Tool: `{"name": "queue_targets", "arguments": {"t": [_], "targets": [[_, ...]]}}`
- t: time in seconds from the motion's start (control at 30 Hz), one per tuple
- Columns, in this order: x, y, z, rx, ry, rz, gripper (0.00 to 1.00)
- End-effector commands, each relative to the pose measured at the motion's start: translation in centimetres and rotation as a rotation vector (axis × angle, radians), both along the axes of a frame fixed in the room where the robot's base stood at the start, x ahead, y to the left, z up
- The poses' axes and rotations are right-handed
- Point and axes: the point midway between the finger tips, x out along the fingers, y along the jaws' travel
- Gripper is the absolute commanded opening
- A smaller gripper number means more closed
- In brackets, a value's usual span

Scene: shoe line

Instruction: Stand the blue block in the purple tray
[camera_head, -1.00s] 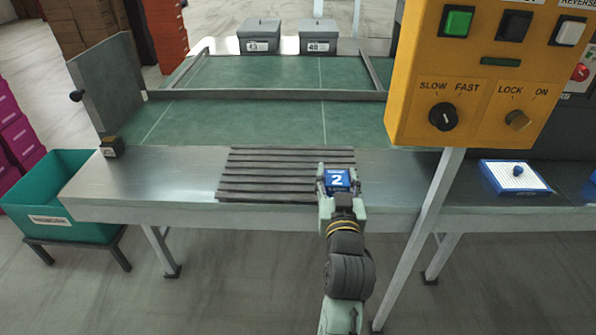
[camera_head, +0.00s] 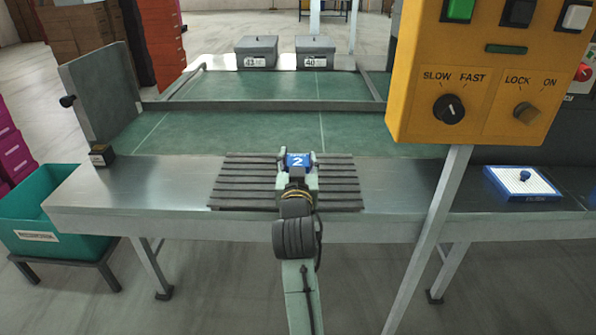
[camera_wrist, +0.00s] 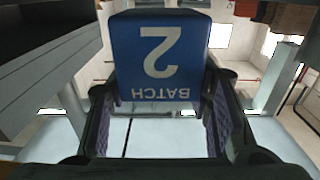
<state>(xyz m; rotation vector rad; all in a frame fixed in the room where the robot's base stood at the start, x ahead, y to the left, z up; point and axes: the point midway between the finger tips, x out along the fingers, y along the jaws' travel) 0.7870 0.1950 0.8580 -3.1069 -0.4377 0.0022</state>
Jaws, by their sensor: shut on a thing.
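The blue block (camera_head: 299,160) has a white "2" on its face. My gripper (camera_head: 297,170) is shut on it and holds it over the ribbed dark mat, right of the mat's middle in the picture. In the wrist view the block (camera_wrist: 160,58) fills the upper middle between the two fingers, and its label reads "2 BATCH" upside down. I cannot tell the height of the block above the mat. I see no purple tray in either view.
The ribbed mat (camera_head: 240,184) lies on the metal bench (camera_head: 140,190). A green belt (camera_head: 240,133) runs behind it. A yellow control panel (camera_head: 478,75) on a post stands at right. A teal bin (camera_head: 75,238) is at left, and two grey boxes (camera_head: 257,50) stand at the back.

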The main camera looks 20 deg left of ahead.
Motion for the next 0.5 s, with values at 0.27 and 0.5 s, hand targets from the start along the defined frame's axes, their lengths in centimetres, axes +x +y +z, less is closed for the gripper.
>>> {"name": "queue_targets", "arguments": {"t": [0.27,0.5], "targets": [[0.0,0.0,-3.3,-0.001,0.002,-0.001,0.15],[0.0,0.0,-3.5,0.0,-0.001,0.0,0.15]]}}
